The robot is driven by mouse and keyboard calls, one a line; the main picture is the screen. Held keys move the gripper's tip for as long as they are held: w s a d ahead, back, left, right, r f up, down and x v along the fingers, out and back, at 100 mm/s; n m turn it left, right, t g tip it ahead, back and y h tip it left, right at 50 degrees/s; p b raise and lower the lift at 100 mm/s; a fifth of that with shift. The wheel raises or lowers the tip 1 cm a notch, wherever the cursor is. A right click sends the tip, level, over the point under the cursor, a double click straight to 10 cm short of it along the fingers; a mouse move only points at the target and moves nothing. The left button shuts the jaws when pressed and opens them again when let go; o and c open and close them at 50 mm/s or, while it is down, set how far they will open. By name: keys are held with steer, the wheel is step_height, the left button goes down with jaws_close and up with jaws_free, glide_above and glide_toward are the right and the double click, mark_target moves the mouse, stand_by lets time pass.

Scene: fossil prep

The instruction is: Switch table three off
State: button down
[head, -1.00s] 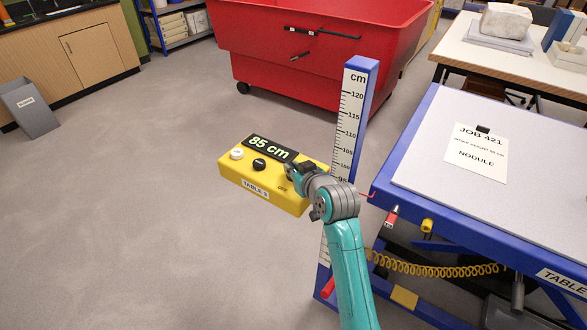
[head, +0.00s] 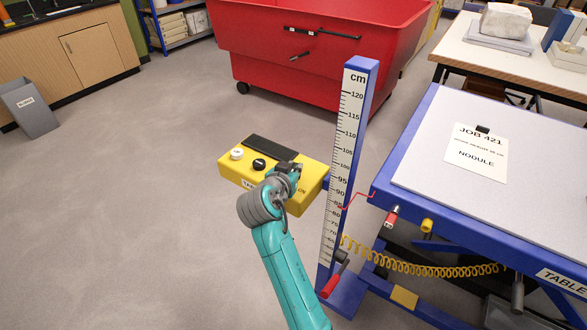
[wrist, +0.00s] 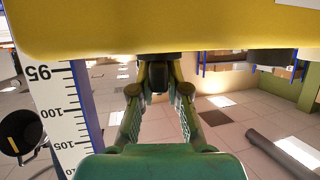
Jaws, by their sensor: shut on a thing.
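The yellow control box (head: 231,172) of table three stands beside a tall centimetre scale (head: 345,140). Its display (head: 270,148) is dark. A white button (head: 237,153) and a black button (head: 259,164) sit on its left part. My gripper (head: 288,169) is at the box's right part and hides the switch there in the head view. In the wrist view my gripper (wrist: 158,80) is shut on a dark knob (wrist: 158,75) under the yellow box. "ON" shows at the right of my gripper; the "TABLE 3" label is mostly hidden. The blue-framed lift table (head: 400,165) is at right.
A red wheeled bin (head: 290,80) stands behind the box. A yellow coiled cable (head: 420,269) runs low from the scale to the table. A red-handled crank (head: 333,280) is at the scale's foot.

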steer(key=shift+m+g+h, duration=0.9)
steer(key=shift+m+h, duration=0.3)
steer(key=shift+m, duration=0.1)
steer(key=shift+m+h, duration=0.3)
steer(key=shift+f, duration=0.1)
steer(key=c, duration=1.2)
jaws_free()
steer(key=shift+o, duration=0.2)
steer(key=shift+a, duration=0.1)
steer(key=v, duration=1.2)
